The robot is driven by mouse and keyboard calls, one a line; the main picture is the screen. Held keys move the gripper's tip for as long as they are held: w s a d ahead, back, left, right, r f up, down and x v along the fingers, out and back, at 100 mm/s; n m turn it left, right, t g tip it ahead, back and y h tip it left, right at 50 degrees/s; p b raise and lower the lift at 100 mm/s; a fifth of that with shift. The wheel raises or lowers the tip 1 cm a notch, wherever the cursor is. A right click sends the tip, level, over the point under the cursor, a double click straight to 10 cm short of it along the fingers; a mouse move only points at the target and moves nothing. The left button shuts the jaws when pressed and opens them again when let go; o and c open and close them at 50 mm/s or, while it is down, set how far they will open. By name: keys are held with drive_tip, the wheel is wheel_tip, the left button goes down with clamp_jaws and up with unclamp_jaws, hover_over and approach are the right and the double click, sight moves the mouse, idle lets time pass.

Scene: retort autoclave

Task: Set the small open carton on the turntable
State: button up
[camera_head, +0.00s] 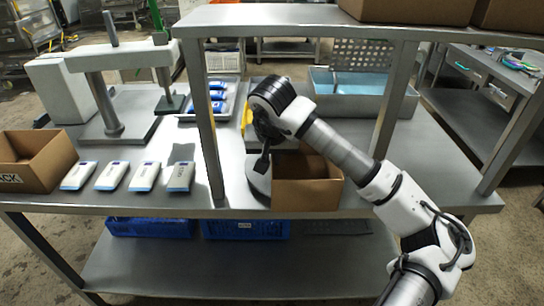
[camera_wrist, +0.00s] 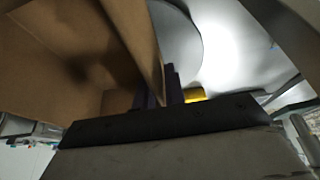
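The small open carton (camera_head: 307,195) is brown and upright at the front of the steel bench, right of the left shelf post. My gripper (camera_head: 263,158) points down at its left side, its fingertips mostly hidden in the head view. In the wrist view, the dark fingers (camera_wrist: 162,88) are close together on either side of one carton wall (camera_wrist: 135,35), shut on it. A pale grey round disc, seemingly the turntable (camera_head: 258,182), shows left of the carton; it also shows beyond the wall in the wrist view (camera_wrist: 180,48). Whether the carton touches the disc or bench is hidden.
Several white-and-blue pouches (camera_head: 144,177) lie in a row on the left, beside another open carton (camera_head: 40,160). A grey press frame (camera_head: 110,110) and a tray (camera_head: 228,92) of pouches stand behind. The overhead shelf (camera_head: 300,18) and its posts (camera_head: 203,110) limit room around the arm.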

drive_tip(key=shift+o, duration=1.3)
drive_tip(key=shift+r, duration=0.1)
